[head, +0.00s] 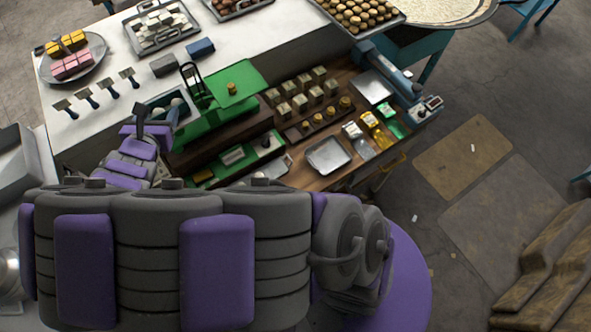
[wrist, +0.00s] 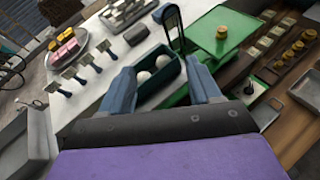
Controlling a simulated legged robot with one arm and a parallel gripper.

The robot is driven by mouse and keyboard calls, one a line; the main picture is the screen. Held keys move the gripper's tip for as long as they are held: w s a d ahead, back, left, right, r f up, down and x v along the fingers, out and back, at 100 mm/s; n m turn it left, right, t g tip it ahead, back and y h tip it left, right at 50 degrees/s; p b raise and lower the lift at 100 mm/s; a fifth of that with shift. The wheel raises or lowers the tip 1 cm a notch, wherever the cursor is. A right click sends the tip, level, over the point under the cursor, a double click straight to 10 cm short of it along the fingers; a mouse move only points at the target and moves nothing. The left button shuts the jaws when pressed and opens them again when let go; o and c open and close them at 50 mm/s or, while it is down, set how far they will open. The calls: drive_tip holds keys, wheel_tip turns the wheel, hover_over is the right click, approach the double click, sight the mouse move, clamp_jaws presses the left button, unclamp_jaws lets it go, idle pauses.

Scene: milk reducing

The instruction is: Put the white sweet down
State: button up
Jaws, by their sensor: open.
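In the head view only part of the white contents (head: 177,102) shows, as my gripper partly hides the bin.
A green machine (head: 235,88) stands close on the right of the bin. Several small spatulas (head: 85,96) lie to the left, near a plate of pink and yellow sweets (head: 94,51). A tray of white pieces (head: 148,45) is farther back. Bare counter (head: 115,58) lies between.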

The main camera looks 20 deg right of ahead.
drive_tip(key=d+r+m+g+h, duration=0.2)
drive_tip(key=d+m, duration=0.2)
drive_tip(key=d, duration=0.3)
drive_tip(key=s+d+r+m+g+h, duration=0.1)
drive_tip(key=d+r+m+h, duration=0.15)
drive_tip(key=d, duration=0.55)
drive_tip(key=d+r+m+g+h, duration=0.1)
drive_tip(key=d+r+m+g, duration=0.1)
drive_tip(key=d+m, duration=0.4)
drive_tip(key=s+d+m+g, duration=0.6)
drive_tip(key=s+d, duration=0.4)
drive_tip(key=d, duration=0.4)
drive_tip(key=s+a+m+g+y, duration=0.2)
drive_tip(key=s+m+y, duration=0.2)
drive_tip(key=s, duration=0.6)
drive_tip(key=s+a+m+g+y, duration=0.2)
drive_tip(key=s+m+y, duration=0.2)
drive_tip(key=s+m, duration=0.5)
drive_tip(key=shift+s+a+y, duration=0.35)
drive_tip(key=shift+s+a, duration=0.05)
drive_tip(key=shift+s, duration=0.45)
drive_tip(key=shift+o, duration=0.4)
